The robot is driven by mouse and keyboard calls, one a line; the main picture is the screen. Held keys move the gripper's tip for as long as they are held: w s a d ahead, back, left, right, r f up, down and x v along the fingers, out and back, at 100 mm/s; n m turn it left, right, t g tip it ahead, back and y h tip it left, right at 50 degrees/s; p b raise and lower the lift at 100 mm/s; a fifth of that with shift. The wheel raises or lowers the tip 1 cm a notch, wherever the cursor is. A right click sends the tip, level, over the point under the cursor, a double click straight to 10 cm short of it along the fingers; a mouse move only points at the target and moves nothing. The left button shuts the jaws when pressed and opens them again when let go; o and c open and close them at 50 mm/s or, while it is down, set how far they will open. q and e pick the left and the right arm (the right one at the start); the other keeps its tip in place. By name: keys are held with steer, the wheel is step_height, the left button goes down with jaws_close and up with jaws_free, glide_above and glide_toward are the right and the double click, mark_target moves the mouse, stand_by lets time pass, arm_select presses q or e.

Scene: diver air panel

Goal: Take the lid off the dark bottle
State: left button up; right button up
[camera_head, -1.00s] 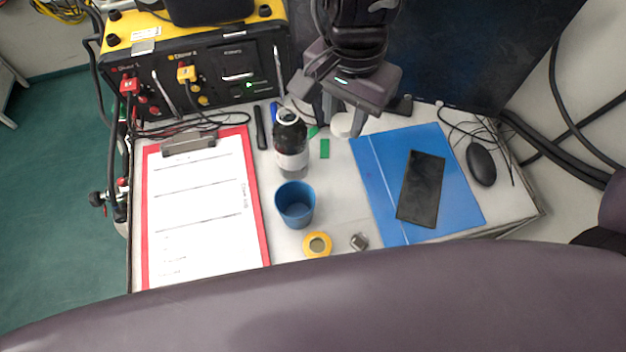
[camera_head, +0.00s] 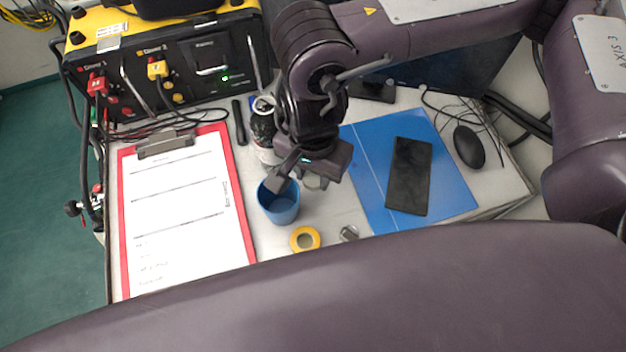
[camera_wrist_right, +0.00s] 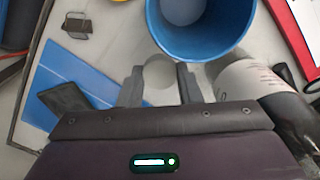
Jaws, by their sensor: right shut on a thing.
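The dark bottle (camera_head: 263,125) stands upright on the table behind the blue cup, partly hidden by my right arm. Its dark body and pale label also show at the right of the right wrist view (camera_wrist_right: 290,112). My right gripper (camera_head: 304,181) is just right of the blue cup and in front of the bottle. In the right wrist view my right gripper (camera_wrist_right: 160,80) is shut on a round, pale thing that looks like the lid (camera_wrist_right: 158,72). The bottle's mouth is too small to read clearly. My left gripper is not in view.
The blue cup (camera_head: 279,208) stands close beside the gripper. A yellow tape roll (camera_head: 305,239) and a small metal piece (camera_head: 349,233) lie in front. A red clipboard (camera_head: 236,200) is left. A blue folder (camera_head: 362,160) with a black phone (camera_head: 409,175) is right.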

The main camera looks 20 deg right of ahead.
mark_target(313, 177)
steer(key=shift+f, duration=2)
steer(key=shift+f, duration=0.1)
steer(key=o, duration=1.1)
steer(key=shift+b, duration=0.3)
steer(key=shift+w+r, duration=0.1)
steer(key=shift+r, duration=0.5)
step_height(313, 177, up, 11)
steer(key=shift+f, duration=0.1)
